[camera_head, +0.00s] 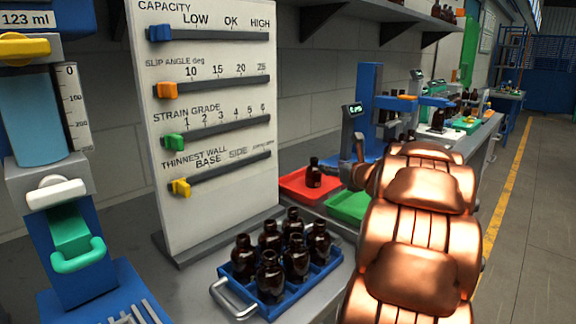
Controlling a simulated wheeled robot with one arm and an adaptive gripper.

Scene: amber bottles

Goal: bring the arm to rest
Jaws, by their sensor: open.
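My copper-coloured arm (418,245) rises from the bottom right and reaches over the bench. My gripper (361,165) shows only in part at the arm's far left side, near the red tray (296,186) and the green tray (347,209). The rest of it is hidden behind the arm. It is open, and I see nothing held in it. One amber bottle (314,173) stands upright in the red tray, a little left of the gripper and apart from it in the picture.
A blue crate (287,306) with several amber bottles stands at the front. A white slider board (205,120) stands behind it, and a measuring stand (50,150) is at the left. A blue machine (370,100) stands beyond the trays. Open floor (545,220) lies right.

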